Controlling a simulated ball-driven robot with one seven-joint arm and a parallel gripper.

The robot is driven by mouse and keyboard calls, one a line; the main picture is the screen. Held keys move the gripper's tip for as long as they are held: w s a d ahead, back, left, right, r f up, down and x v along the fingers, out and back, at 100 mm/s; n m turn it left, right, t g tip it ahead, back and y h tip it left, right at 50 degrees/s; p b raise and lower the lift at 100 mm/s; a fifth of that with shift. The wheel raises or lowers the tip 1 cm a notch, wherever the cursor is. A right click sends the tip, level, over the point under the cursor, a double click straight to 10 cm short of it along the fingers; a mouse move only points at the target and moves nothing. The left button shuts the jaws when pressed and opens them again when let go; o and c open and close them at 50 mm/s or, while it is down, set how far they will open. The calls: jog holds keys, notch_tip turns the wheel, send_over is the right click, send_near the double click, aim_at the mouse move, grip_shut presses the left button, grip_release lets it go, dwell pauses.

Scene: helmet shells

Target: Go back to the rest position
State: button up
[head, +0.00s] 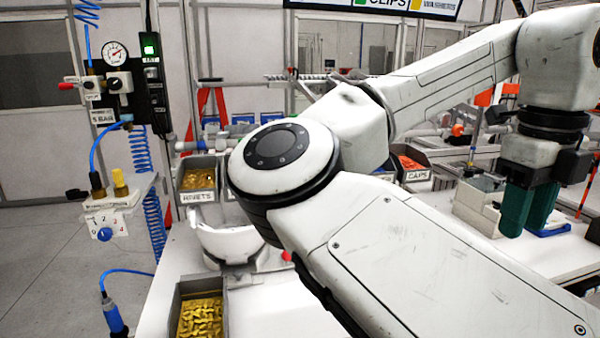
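My gripper (528,209) hangs at the right of the head view, pointing down from the end of my arm. Its two dark green fingers overlap in this view, so I cannot tell how far apart they are. I see nothing held between them. The fingertips are beside a light grey box (480,207) with compartments, over the right part of the white table (440,205). A blue piece (552,231) shows just beyond the fingertips. My arm links cover much of the middle of the table.
A white curved shell (228,240) sits on a stand left of my arm. A rivets bin (197,180), a bin of brass parts (201,315) and a caps bin (412,172) stand around. A pneumatic panel (112,100) with blue hoses is at left. Floor at far left is clear.

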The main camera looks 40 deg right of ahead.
jog(key=w+d+f+n+h, duration=0.3)
jog(key=w+f+n+h, duration=0.1)
jog(key=f+n, duration=0.25)
jog(key=w+d+f+n+h, duration=0.3)
jog(key=f+n+h, duration=0.15)
jog(key=n, duration=0.25)
jog(key=w+a+f+n+t, duration=0.1)
jog(key=w+a+f+n, duration=0.1)
jog(key=f+n, duration=0.4)
jog(key=w+a+f+n+t, duration=0.2)
jog(key=a+f+n, duration=0.1)
jog(key=f+n, duration=0.3)
jog(key=s+a+f+n+y, duration=0.1)
jog(key=a+f+n+y, duration=0.1)
jog(key=a+f+n, duration=0.35)
jog(key=s+a+f+n+y, duration=0.2)
jog(key=a+f, duration=0.1)
jog(key=f, duration=0.5)
jog(key=s+a+f+n+g+y, duration=0.1)
jog(key=s+a+f+n+y, duration=0.3)
jog(key=s+a+f+n, duration=0.3)
jog(key=s+a+f, duration=0.4)
jog(key=a, duration=0.1)
jog(key=shift+a+f+g+y, duration=0.3)
jog(key=shift+g+y, duration=0.05)
jog(key=shift+g, duration=0.05)
